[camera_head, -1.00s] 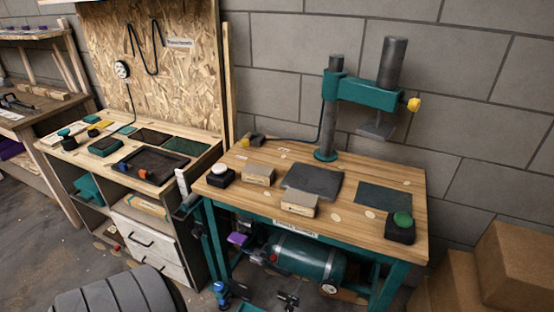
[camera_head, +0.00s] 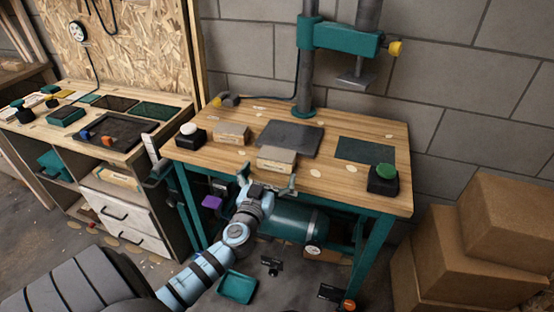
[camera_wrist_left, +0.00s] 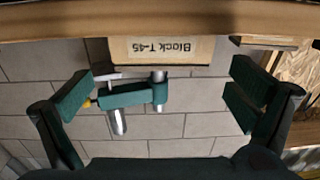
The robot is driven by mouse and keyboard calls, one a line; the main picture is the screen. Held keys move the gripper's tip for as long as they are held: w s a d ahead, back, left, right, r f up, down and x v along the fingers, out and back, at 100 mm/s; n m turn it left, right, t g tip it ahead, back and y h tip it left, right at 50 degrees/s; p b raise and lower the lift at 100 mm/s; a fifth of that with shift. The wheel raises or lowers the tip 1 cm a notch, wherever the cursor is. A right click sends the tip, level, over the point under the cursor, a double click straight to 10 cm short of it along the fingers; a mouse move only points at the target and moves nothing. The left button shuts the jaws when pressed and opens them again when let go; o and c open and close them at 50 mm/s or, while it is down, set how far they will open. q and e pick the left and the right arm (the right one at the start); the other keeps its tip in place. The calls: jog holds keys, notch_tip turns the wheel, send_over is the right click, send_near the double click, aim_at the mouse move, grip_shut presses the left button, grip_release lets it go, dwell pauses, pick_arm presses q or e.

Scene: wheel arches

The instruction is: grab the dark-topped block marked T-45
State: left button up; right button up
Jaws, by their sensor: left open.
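The block marked T-45 (camera_head: 277,158) sits near the front edge of the wooden press table (camera_head: 345,190). Its label "Block T-45" shows upside down in the left wrist view (camera_wrist_left: 157,49), centred between the fingers. My left gripper (camera_head: 268,180) is open and empty, just in front of the block at the table's front edge. In the left wrist view its fingers (camera_wrist_left: 160,92) stand wide apart on both sides of the block, not touching it. My right gripper is not in view.
A second similar block (camera_head: 232,133) sits behind and left. A black button box with a white top (camera_head: 190,136) and one with a green top (camera_head: 383,180) stand on the table. A dark plate (camera_head: 290,138) lies behind T-45, before the teal press (camera_head: 340,37). Cardboard boxes (camera_head: 450,240) stand right.

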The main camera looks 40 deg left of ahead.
aim_at(274, 161)
pick_arm(q)
jog(key=shift+x, duration=1.25)
jog(key=x, duration=0.4)
jog(key=shift+a+r+p, duration=0.15)
jog(key=shift+r+p, duration=0.2)
jog(key=shift+r, duration=0.05)
jog(key=shift+w+a+f, duration=0.1)
jog(key=shift+w+a, duration=0.05)
jog(key=shift+w, duration=0.25)
jog(key=c, duration=1)
